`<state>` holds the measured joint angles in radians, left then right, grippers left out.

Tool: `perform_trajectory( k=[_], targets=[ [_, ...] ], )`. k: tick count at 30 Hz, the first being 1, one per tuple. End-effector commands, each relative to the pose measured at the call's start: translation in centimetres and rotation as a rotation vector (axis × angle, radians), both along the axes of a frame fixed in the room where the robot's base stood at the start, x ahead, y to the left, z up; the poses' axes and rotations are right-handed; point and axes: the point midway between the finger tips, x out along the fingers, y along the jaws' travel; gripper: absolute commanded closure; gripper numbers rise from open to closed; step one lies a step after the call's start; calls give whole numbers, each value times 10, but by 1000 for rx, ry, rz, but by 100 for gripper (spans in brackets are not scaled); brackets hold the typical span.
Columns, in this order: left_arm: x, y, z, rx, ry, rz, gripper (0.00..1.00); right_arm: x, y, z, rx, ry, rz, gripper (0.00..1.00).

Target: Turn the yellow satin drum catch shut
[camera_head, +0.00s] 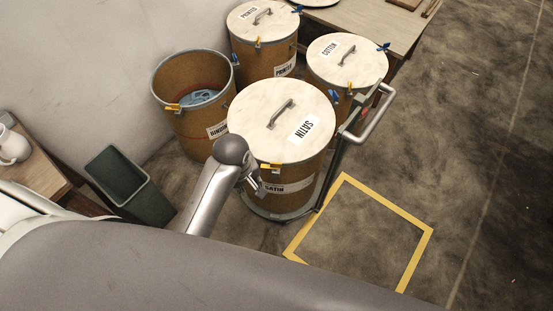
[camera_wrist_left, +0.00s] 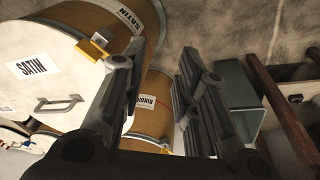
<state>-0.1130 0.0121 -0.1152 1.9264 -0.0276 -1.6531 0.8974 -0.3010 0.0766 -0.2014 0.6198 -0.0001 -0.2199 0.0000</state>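The satin drum (camera_head: 300,165) is brown with a pale lid (camera_head: 262,98) that bears a SATIN label and a grey handle. Its yellow catch (camera_head: 270,166) is at the near rim, and it also shows in the left wrist view (camera_wrist_left: 92,46), where it juts from the rim. I cannot tell how far it is turned. My left gripper (camera_head: 257,186) is beside the drum, just below and left of the catch. In the wrist view it is open and empty (camera_wrist_left: 160,62), with the catch outside its left finger. My right gripper is not in view.
The satin drum stands on a dolly with a metal handle (camera_head: 377,118). An open drum (camera_head: 200,130), the cotton drum (camera_head: 345,62) and another lidded drum (camera_head: 262,25) stand around it. A dark bin (camera_head: 118,172) is at left. A yellow floor square (camera_head: 425,247) is empty.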

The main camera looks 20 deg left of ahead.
Motion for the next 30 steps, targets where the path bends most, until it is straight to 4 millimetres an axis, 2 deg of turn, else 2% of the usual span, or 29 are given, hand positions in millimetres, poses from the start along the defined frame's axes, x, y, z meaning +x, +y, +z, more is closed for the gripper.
perform_trajectory(
  k=[1, 6, 12, 15, 20, 26, 30],
  targets=[
    [18, -4, 3, -18, 12, 103, 71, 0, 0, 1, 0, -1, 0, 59],
    [67, -19, 6, -67, 69, 469, 71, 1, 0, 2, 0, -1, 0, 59],
    [110, -37, 17, -87, 122, 815, 71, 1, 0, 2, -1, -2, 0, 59],
    [121, -42, 22, -88, 136, 919, 71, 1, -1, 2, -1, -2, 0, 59],
    [128, -46, 22, -87, 146, 991, 71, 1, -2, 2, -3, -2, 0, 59],
    [127, -45, -3, -84, 148, 996, 71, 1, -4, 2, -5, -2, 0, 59],
    [127, -45, -31, -83, 149, 994, 71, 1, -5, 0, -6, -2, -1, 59]
  ],
)
